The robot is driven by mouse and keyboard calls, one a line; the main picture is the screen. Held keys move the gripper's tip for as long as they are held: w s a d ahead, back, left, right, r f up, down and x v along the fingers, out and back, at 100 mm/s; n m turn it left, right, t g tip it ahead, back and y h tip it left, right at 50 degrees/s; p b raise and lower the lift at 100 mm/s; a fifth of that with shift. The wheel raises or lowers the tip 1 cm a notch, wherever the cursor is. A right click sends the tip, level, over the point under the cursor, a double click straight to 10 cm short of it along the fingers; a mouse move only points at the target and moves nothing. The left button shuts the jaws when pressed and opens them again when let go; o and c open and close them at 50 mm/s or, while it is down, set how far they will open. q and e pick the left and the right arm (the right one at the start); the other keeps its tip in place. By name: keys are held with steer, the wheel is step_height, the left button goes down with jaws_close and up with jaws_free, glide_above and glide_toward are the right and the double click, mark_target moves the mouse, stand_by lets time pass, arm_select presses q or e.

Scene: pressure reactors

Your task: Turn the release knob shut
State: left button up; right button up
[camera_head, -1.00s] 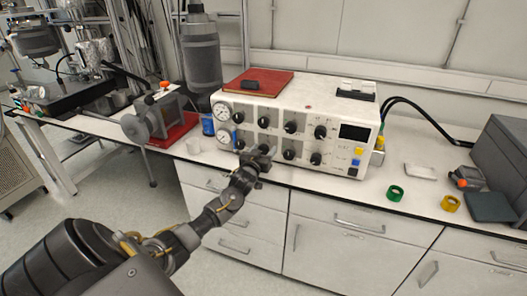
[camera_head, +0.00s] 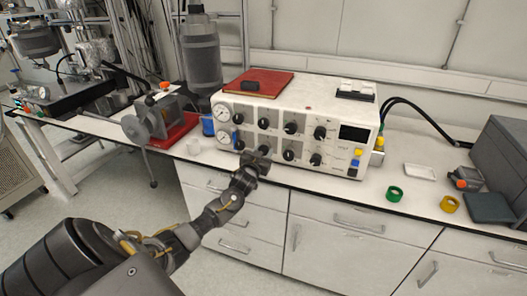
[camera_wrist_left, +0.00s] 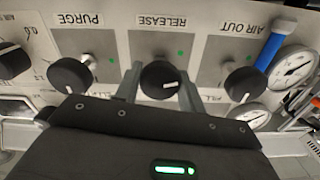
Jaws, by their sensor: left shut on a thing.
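The release knob (camera_wrist_left: 160,80) is a round black knob with a white pointer line, under an upside-down RELEASE label in the left wrist view. The pointer slants towards the lower right there. My left gripper (camera_wrist_left: 159,90) has one finger on each side of the knob and is shut on it. In the head view my left gripper (camera_head: 261,158) is at the lower knob row of the white control box (camera_head: 300,98), partly hiding the release knob. My right gripper is not in view.
The PURGE knob (camera_wrist_left: 71,76) and AIR OUT knob (camera_wrist_left: 240,84) sit close on either side. Pressure gauges (camera_head: 222,112) are at the box's left end. Green (camera_head: 395,193) and yellow (camera_head: 449,203) rings lie on the bench at right.

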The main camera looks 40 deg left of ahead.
arm_select(q)
steer(key=m+p, duration=0.1)
steer(key=m, duration=0.4)
steer(key=shift+r+m, duration=0.1)
steer(key=shift+m, duration=0.2)
steer(key=m+p, duration=0.1)
steer(key=m, duration=0.4)
steer(key=m+p, duration=0.1)
steer(key=m, duration=0.4)
steer(key=shift+m+p, duration=0.4)
steer(key=m+p, duration=0.1)
steer(key=m, duration=0.3)
steer(key=shift+d+m, duration=0.1)
steer(key=shift+m, duration=0.3)
steer(key=o, duration=1)
steer(key=shift+c, duration=0.2)
